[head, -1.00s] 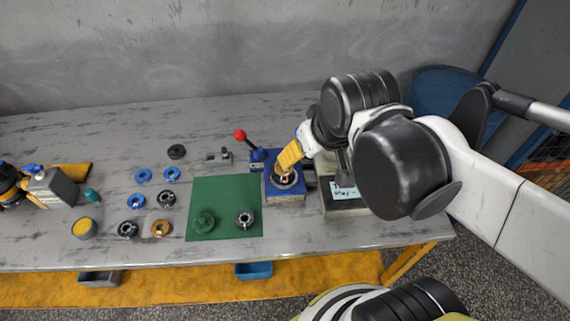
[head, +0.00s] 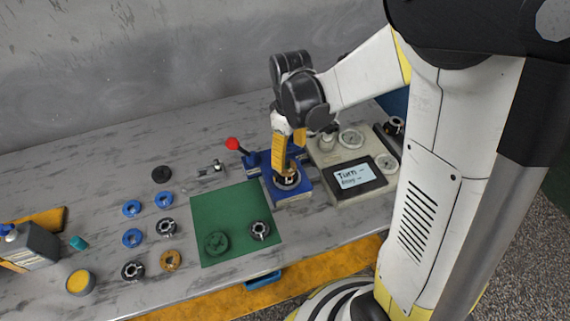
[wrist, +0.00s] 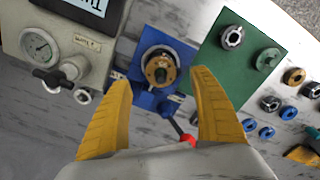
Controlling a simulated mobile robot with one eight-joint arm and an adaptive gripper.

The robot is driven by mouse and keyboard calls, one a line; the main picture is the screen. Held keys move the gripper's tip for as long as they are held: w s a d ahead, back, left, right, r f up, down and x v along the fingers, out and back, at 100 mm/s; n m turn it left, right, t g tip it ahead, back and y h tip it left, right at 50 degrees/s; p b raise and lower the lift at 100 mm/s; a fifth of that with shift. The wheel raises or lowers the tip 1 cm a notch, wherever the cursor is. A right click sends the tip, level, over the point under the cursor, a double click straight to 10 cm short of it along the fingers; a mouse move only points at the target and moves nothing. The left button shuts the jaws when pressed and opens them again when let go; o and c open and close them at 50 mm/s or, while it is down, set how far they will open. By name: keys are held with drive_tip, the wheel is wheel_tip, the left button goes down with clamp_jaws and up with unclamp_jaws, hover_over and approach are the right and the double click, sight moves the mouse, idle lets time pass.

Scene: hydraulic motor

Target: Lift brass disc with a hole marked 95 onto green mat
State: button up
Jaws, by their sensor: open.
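A brass disc with a hole (head: 171,260) lies on the grey table left of the green mat (head: 236,198); it also shows at the right of the wrist view (wrist: 293,76). A second brass ring-shaped part (wrist: 160,68) sits in the blue fixture (head: 291,190), around a dark centre. I cannot read a 95 on either. The mat bears a green disc (head: 216,243) and a dark metal ring (head: 260,230). My gripper (head: 287,163) is open above the fixture, its yellow fingers apart on either side of the brass part in the wrist view (wrist: 164,79), holding nothing.
A red-knobbed lever (head: 232,144) stands at the fixture's left. A beige box with gauges and a display (head: 353,178) stands close on its right. Blue rings (head: 132,208), dark rings and a yellow-topped pot (head: 79,282) lie left of the mat. The mat's upper part is clear.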

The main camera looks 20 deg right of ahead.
sight(287, 159)
drive_tip(key=f+b, duration=0.1)
drive_tip(key=f, duration=0.1)
drive_tip(key=f+b, duration=0.1)
drive_tip(key=f, duration=0.1)
drive_tip(key=f+b, duration=0.1)
drive_tip(key=f, duration=0.1)
drive_tip(key=shift+w+a+f, duration=0.2)
drive_tip(key=shift+w, duration=0.1)
drive_tip(key=shift+r, duration=0.1)
drive_tip(key=c, duration=1.5)
